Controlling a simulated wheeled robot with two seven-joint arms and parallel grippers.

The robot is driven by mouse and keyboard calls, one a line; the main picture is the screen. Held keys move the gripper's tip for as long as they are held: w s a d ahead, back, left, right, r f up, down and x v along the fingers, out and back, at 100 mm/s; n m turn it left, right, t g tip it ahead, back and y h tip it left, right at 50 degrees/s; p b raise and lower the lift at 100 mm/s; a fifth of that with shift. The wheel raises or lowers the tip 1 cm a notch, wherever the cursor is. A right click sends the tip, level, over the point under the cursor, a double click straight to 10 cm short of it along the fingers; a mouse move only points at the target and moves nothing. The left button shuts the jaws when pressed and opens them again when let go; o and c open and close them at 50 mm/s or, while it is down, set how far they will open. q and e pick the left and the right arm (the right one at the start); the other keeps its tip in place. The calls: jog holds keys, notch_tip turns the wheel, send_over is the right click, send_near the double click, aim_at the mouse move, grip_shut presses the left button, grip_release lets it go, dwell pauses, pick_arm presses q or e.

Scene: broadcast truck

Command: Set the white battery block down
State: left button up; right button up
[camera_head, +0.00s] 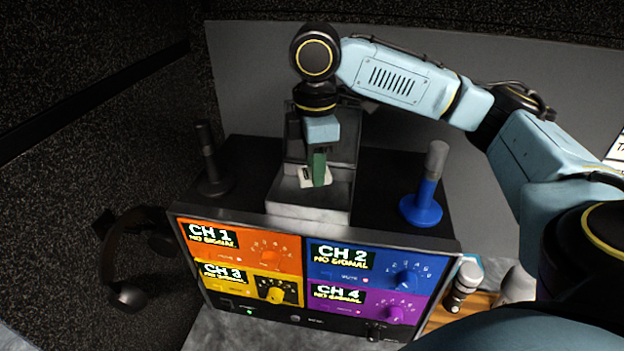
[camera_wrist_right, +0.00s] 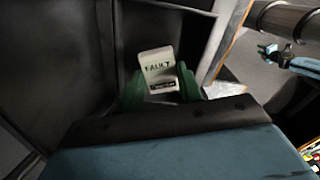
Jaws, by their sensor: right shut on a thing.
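The white battery block (camera_head: 308,181) is between the green fingers of my right gripper (camera_head: 318,170), in or just above the grey open box behind the channel panel. In the right wrist view the block (camera_wrist_right: 158,68) shows dark lettering that reads like "FAULT", with a green finger of my right gripper (camera_wrist_right: 160,88) on each side. The gripper is shut on it. I cannot tell whether the block touches the box floor. My left gripper is not in view.
The grey box (camera_head: 305,213) has raised walls close around the gripper. The four-colour channel panel (camera_head: 310,275) is in front. Headphones (camera_head: 130,260) lie at left.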

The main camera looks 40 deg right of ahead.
jog(key=f, duration=0.3)
jog(key=shift+w+f, duration=0.2)
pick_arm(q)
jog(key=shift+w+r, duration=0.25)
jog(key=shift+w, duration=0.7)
pick_arm(e)
jog(key=shift+f, duration=0.4)
jog(key=o, duration=0.8)
jog(key=shift+f, duration=0.1)
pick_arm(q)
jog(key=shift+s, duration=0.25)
pick_arm(e)
jog(key=shift+o, duration=0.2)
jog(key=shift+r, duration=0.2)
notch_tip(320, 180, up, 11)
jog(key=shift+f, duration=0.1)
jog(key=shift+r, duration=0.55)
